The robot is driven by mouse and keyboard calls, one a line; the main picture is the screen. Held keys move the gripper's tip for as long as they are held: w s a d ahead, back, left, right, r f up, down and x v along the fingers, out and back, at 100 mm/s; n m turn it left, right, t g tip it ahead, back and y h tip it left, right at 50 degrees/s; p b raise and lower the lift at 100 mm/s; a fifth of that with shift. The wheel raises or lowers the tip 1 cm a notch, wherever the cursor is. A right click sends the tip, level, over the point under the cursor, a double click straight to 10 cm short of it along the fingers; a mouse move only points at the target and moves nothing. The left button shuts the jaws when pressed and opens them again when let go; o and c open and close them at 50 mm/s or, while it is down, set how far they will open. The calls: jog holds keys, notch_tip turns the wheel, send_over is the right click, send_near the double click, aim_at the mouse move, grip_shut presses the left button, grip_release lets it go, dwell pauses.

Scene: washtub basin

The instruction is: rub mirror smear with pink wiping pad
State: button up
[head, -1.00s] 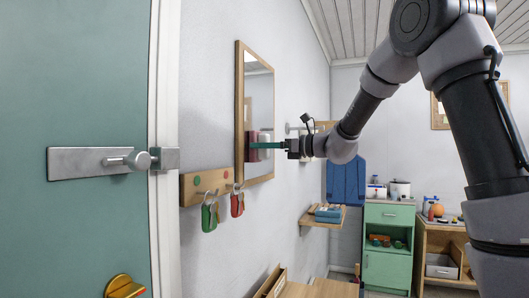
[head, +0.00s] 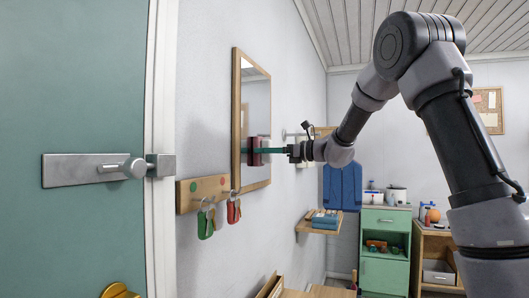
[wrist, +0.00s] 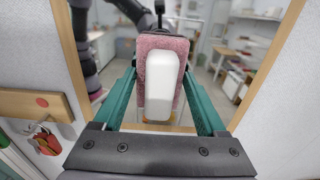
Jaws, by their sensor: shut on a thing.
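The mirror (head: 256,95) hangs on the left wall in a wooden frame; it fills much of the wrist view (wrist: 215,45). My gripper (head: 262,150) reaches in from the right, its green fingers shut on the pink wiping pad (head: 253,152). In the wrist view, the pad (wrist: 178,45) is a fuzzy pink block with a white grip between the fingers (wrist: 160,78). The pad is up at the lower half of the mirror, facing the glass. I cannot tell whether it touches. I cannot make out the smear; the pad and gripper cover part of the glass.
A wooden key rail (head: 203,192) with red and green key tags is on the wall left of the mirror. A small shelf (head: 320,223) with blue items is right of it. A green door (head: 75,220) stands at left. A green cabinet (head: 386,271) is at the back.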

aim_at(249, 150)
jog(key=shift+w+d, duration=0.3)
jog(key=shift+w, duration=0.5)
jog(key=shift+w+d, duration=0.3)
jog(key=shift+w, duration=0.5)
jog(key=shift+w+d, duration=0.3)
jog(key=shift+w, duration=0.5)
jog(key=shift+s+a, duration=0.65)
jog(key=shift+s, duration=1)
jog(key=shift+s+a, duration=0.7)
jog(key=shift+s, duration=1)
jog(key=shift+s+a, duration=0.65)
jog(key=shift+s, duration=1)
jog(key=v, duration=0.6)
jog(key=shift+w+d, duration=0.1)
jog(key=shift+d, duration=0.05)
jog(key=shift+v, duration=1.45)
